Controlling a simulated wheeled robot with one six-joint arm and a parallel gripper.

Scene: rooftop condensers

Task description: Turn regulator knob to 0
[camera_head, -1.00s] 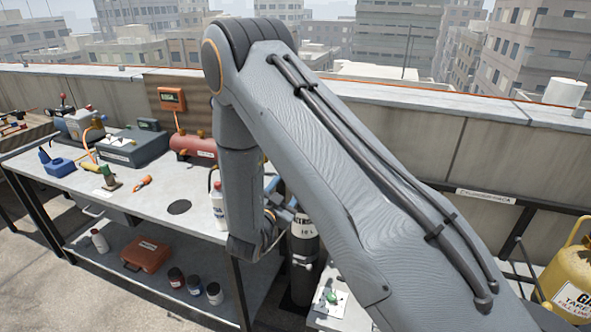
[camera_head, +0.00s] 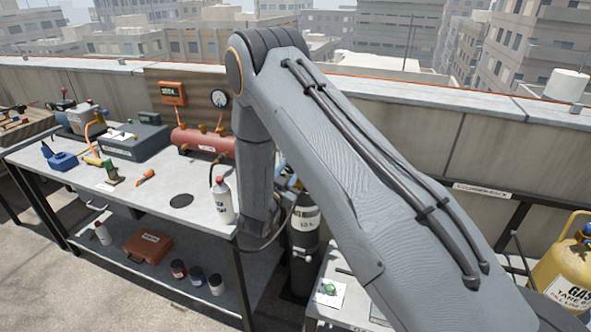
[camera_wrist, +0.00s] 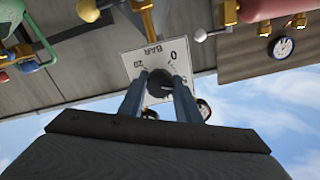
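The regulator knob (camera_wrist: 160,83) is dark and round. It sits in front of a white scale plate (camera_wrist: 153,60) marked BAR, with 0 and 20 legible, upside down in the wrist view. My gripper (camera_wrist: 159,90) has its two blue-grey fingers apart, one on each side of the knob. A small gap seems to show on each side, though contact is hard to judge. The knob's pointer setting cannot be read. In the head view my arm hides the knob and the gripper. A dark gas cylinder (camera_head: 304,235) stands behind my arm there.
A workbench (camera_head: 150,200) at left carries a red tank (camera_head: 200,143), a white bottle (camera_head: 223,200) and tools. A yellow gas cylinder (camera_head: 562,265) stands at right. In the wrist view, brass fittings (camera_wrist: 228,13) and a round gauge (camera_wrist: 283,47) lie beside the plate.

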